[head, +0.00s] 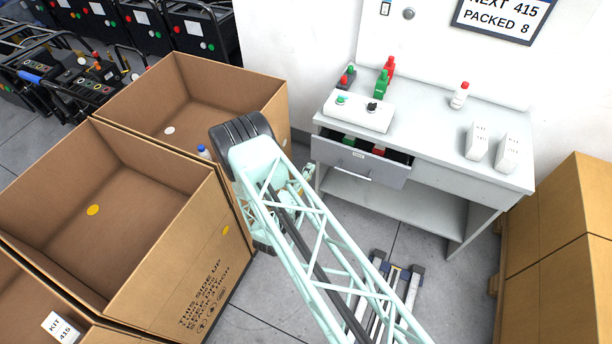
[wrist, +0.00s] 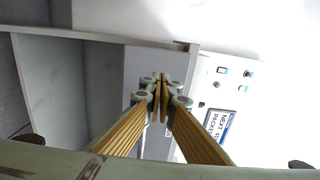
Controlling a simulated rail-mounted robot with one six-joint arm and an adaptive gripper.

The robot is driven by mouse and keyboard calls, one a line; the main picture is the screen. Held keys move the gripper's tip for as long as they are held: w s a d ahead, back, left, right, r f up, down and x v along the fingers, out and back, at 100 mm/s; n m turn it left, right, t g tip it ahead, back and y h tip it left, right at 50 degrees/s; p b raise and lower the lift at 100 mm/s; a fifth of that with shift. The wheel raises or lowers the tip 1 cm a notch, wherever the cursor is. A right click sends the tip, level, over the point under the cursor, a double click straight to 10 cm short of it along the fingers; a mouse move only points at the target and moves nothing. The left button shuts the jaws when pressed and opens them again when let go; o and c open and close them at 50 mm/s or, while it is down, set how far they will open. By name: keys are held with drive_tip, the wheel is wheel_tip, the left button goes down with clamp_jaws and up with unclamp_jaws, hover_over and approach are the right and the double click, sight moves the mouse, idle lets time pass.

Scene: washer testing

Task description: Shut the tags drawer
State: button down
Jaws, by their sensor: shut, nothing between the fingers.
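The drawer (head: 360,168) under the left part of the workbench is pulled out, with its grey front, small label and bar handle facing the room. The label is too small to read. Red and green things lie inside it. My gripper (head: 308,180) is just left of the drawer's front in the head view, partly hidden by my arm. In the wrist view my gripper (wrist: 161,84) is shut and empty, its fingertips in front of a grey panel (wrist: 136,62) that looks like the drawer front. I cannot tell whether they touch.
Open cardboard boxes (head: 200,240) stand left. Closed cartons (head: 565,250) stand right. A sign (head: 503,18) hangs above.

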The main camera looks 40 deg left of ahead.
sight(320, 150)
drive_tip(key=shift+w+a, duration=0.25)
drive_tip(key=shift+w, duration=1.1)
drive_tip(key=shift+w+a, duration=0.25)
drive_tip(key=shift+w, duration=1.1)
drive_tip(key=shift+w+a, duration=0.25)
drive_tip(key=shift+w, duration=1.1)
drive_tip(key=shift+w+a, duration=0.1)
drive_tip(key=shift+a, duration=0.05)
